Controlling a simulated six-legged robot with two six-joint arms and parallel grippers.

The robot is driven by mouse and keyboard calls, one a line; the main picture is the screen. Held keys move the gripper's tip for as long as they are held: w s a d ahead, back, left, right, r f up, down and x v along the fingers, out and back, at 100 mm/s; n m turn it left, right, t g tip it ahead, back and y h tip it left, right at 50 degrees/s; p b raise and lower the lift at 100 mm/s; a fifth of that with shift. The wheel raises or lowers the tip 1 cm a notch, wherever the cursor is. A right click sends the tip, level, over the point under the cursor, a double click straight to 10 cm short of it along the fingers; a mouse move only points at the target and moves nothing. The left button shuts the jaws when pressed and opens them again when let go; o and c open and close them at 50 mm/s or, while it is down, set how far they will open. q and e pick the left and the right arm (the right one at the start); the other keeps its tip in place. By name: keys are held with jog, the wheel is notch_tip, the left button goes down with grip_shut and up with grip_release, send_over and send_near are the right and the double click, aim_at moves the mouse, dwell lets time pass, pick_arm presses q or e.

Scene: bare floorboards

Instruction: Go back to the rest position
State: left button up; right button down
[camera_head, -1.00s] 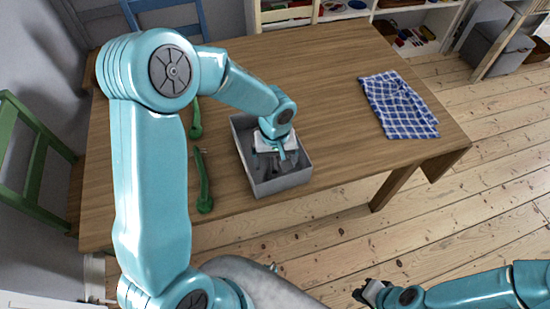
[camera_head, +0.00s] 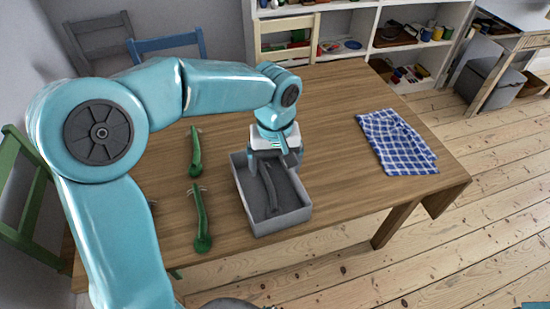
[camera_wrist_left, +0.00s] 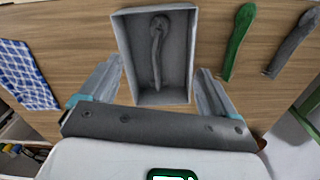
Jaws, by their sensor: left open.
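My left gripper (camera_head: 268,168) is open and empty above the back end of the grey box (camera_head: 285,222). In the left wrist view its two fingers (camera_wrist_left: 158,82) are spread wide, with the grey box (camera_wrist_left: 155,98) beyond them. A long dark grey item (camera_head: 270,190) with a rounded end lies inside the box, apart from the fingers; it also shows in the left wrist view (camera_wrist_left: 157,55). My right gripper is out of view.
Two long green items (camera_head: 195,155) (camera_head: 201,220) lie on the wooden table left of the box. A grey one (camera_wrist_left: 290,45) lies beside a green one in the left wrist view. A blue checked cloth (camera_head: 397,142) lies at the right. Chairs and shelves (camera_head: 400,40) stand around.

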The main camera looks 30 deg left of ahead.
pick_arm(q)
jog(key=shift+r, duration=0.7)
